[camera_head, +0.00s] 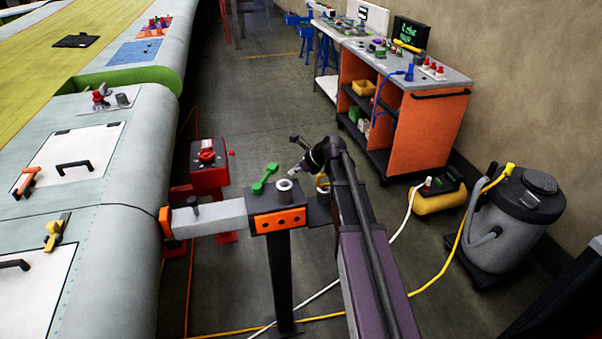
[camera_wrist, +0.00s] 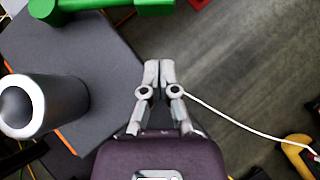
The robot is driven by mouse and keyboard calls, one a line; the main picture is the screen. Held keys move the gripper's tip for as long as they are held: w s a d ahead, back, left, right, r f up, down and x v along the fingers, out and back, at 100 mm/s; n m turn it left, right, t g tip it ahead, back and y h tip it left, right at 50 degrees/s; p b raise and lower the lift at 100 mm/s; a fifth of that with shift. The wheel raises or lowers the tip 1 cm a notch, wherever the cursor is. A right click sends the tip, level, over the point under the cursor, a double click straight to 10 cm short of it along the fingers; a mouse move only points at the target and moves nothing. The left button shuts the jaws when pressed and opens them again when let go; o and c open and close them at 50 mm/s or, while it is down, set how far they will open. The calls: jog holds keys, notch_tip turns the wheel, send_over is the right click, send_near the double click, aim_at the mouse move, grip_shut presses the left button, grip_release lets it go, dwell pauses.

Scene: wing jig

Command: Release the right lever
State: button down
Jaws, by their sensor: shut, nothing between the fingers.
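A green lever (camera_head: 265,178) stands tilted on the dark top plate (camera_head: 262,196) of a stand beside the wing. In the wrist view the green lever (camera_wrist: 95,8) crosses the top left edge, partly cut off. A silver cylinder (camera_head: 285,190) stands on the same plate; it is also in the wrist view (camera_wrist: 45,105), at left. My gripper (camera_head: 294,174) is near the plate's right side, right of the green lever and apart from it. In the wrist view my gripper (camera_wrist: 158,70) is shut and empty, its fingertips together, right of the plate's edge.
A grey bar (camera_head: 207,218) joins the stand to the wing (camera_head: 125,195). A red device (camera_head: 207,160) stands behind. A workbench (camera_head: 425,130), grey vacuum (camera_head: 510,215) and yellow compressor (camera_head: 438,198) are at right. A white hose (camera_wrist: 235,120) crosses the floor.

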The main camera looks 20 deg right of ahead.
aim_at(266, 177)
jog(key=shift+w+a+f, duration=0.1)
jog(key=shift+w+a, duration=0.55)
jog(key=shift+a, duration=0.2)
jog(key=shift+w+a, duration=0.65)
jog(key=shift+a, duration=0.15)
jog(key=shift+a, duration=0.1)
